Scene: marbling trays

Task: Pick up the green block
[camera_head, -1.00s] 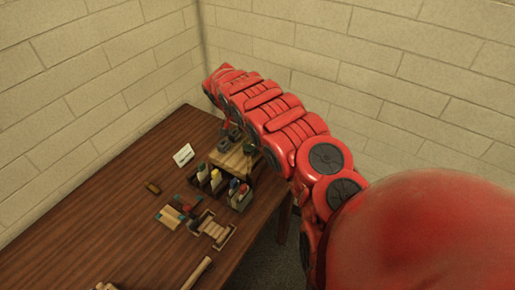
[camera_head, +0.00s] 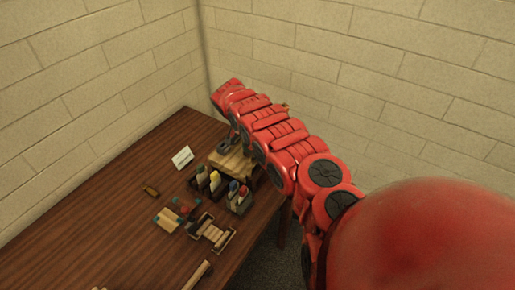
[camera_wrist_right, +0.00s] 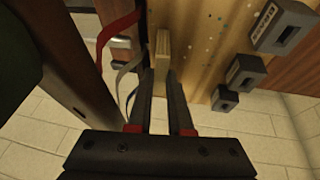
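I cannot make out a clearly green block in either view now. In the right wrist view my right gripper (camera_wrist_right: 165,78) has its two dark fingers apart, with a gap between them. A small pale wooden piece (camera_wrist_right: 162,48) shows just past the fingertips; I cannot tell whether they touch it. A dark green shape, cut off by the frame, fills the upper left corner there. In the head view my red right arm crosses above the board (camera_head: 232,163) and hides its own gripper. My left gripper is not in view.
The brown table (camera_head: 110,205) holds a caddy of bottles (camera_head: 212,184), a white card (camera_head: 182,157) and wooden tools (camera_head: 214,232). Dark labelled blocks (camera_wrist_right: 285,28) stand on the board. The table's left part is mostly clear. Brick walls stand behind.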

